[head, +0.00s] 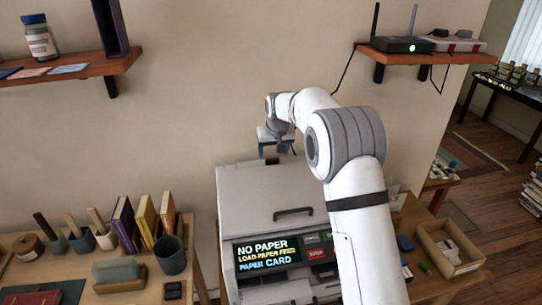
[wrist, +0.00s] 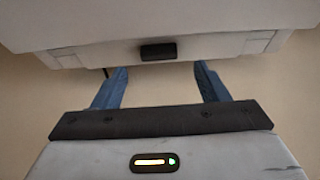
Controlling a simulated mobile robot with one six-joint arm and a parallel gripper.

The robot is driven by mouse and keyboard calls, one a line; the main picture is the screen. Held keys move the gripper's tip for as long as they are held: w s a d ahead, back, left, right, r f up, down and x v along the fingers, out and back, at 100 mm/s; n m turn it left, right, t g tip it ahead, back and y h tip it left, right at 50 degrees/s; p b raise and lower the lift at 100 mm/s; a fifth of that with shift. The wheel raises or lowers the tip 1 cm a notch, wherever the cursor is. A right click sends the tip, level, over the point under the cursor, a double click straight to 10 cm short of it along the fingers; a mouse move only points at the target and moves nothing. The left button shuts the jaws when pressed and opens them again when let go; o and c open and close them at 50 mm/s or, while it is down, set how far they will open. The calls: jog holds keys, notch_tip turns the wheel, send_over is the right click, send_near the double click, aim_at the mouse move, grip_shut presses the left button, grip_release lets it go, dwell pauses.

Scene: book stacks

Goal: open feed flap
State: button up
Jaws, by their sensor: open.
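A pale grey printer (head: 262,190) stands below my gripper (head: 277,150) in the head view. Its screen (head: 267,252) reads "NO PAPER", with lines about loading the paper feed and a paper card. A dark curved handle (head: 293,213) sits on its upper face. In the wrist view, my gripper (wrist: 160,76) is open, its two blue fingers apart with nothing between them. Ahead is a pale panel (wrist: 90,22) with a small dark tab (wrist: 158,51) on its edge, roughly centred between the fingers. I cannot tell for sure whether this panel is the feed flap, nor whether anything touches.
A red button (head: 315,253) is beside the screen. A desk on the left holds books, a dark cup (head: 170,254) and several small pots. A wooden tray (head: 447,248) is at the right. Wall shelves carry a jar (head: 39,37) and a router (head: 402,44).

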aim_at(272, 159)
jog(key=x, duration=0.5)
jog(key=shift+p, duration=0.4)
jog(key=shift+r, duration=0.1)
jog(key=c, duration=1)
jog(key=p, duration=0.1)
jog(key=r+p, duration=0.1)
jog(key=p, duration=0.1)
jog(key=shift+w+g, duration=0.2)
jog(key=shift+g, duration=0.1)
jog(key=p, duration=0.2)
jog(key=g+p, duration=0.1)
jog(key=shift+w+a+r+h+p, duration=0.1)
jog(key=shift+w+r+h+p, duration=0.1)
jog(key=shift+w+h+p, duration=0.15)
jog(key=g+p, duration=0.2)
jog(key=p, duration=0.1)
jog(key=shift+w+a, duration=0.15)
jog(key=shift+w, duration=0.2)
jog(key=shift+g+h, duration=0.25)
jog(key=shift+g, duration=0.05)
